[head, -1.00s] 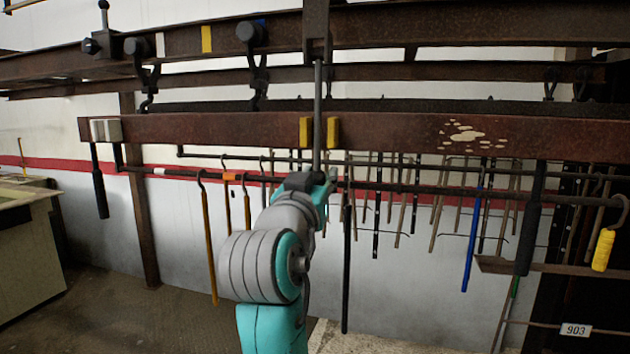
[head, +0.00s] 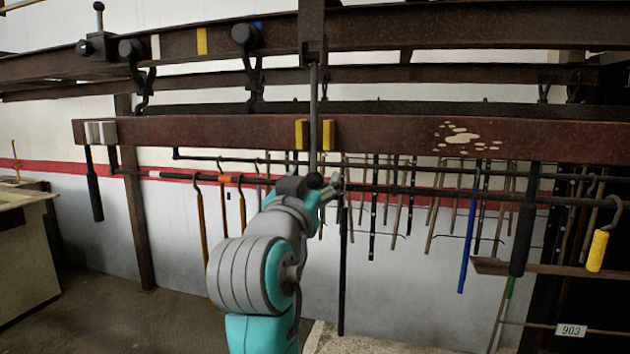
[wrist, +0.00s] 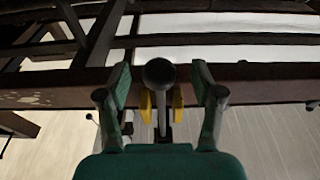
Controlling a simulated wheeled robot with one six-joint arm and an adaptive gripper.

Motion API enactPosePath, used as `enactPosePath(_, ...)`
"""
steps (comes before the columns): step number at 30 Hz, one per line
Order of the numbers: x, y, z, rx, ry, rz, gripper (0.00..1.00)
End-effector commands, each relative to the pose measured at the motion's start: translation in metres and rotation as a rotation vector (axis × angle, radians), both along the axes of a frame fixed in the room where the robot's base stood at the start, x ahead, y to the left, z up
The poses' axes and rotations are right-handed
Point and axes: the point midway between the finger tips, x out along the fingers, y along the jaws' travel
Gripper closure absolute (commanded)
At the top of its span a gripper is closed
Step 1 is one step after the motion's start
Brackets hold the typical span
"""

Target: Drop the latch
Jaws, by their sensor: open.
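A thin vertical rod (head: 313,110), apparently the latch, hangs from a dark bracket (head: 312,30) on the upper beam. It passes in front of the rusty rail between two yellow blocks (head: 328,134). It ends in a round black knob (head: 315,181) just below the rail. My gripper (head: 326,187) is at the knob. In the wrist view my gripper (wrist: 160,88) is open, one finger on each side of the knob (wrist: 158,72). Gaps show between the knob and both fingers. The yellow blocks (wrist: 177,103) show behind it.
The rusty rail (head: 220,130) crosses just above my gripper. Below it, a dark bar carries hanging tools, including a blue rod (head: 468,240) and a yellow-handled hook (head: 598,250). A black-handled bar (head: 93,185) hangs at left. A bench (head: 25,240) stands at far left.

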Motion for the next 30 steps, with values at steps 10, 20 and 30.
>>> enactPosePath(10, -0.034, 0.013, 0.000, 0.001, 0.000, 0.001, 0.33)
enactPosePath(20, -0.048, 0.017, 0.000, 0.000, 0.001, -0.001, 0.33)
enactPosePath(30, -0.043, 0.016, -0.021, -0.028, 0.013, 0.007, 0.33)
